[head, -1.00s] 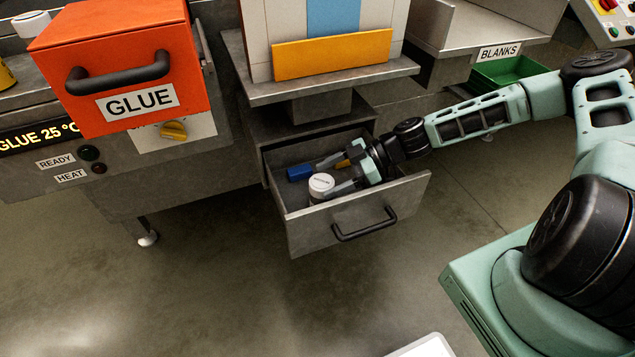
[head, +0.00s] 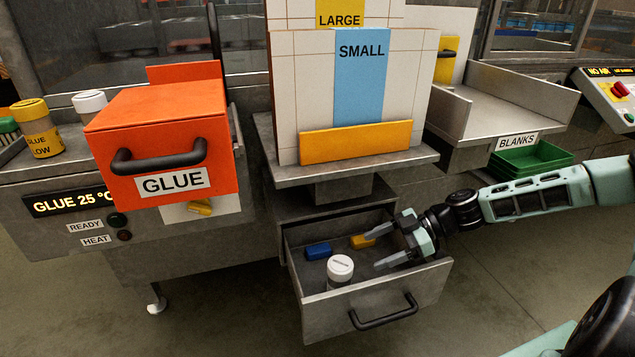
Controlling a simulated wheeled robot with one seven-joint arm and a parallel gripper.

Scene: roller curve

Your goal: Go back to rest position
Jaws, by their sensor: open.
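My gripper (head: 372,250) is open and empty, reaching from the right over the open metal drawer (head: 318,316). Its two fingers point left and stand apart. A white-capped jar (head: 341,271) stands upright in the drawer, left of the lower finger and apart from it. A blue block (head: 318,251) lies at the back left of the drawer. A yellow block (head: 361,241) lies near the upper finger, which partly covers it. My arm stretches in from the right edge of the view.
The drawer has a black handle (head: 384,311). Above it stand a shelf (head: 352,171) and cardboard blanks marked SMALL (head: 362,80). An orange GLUE box (head: 165,145) is at the left. A green tray (head: 535,155) sits below the BLANKS chute at the right. Floor in front is clear.

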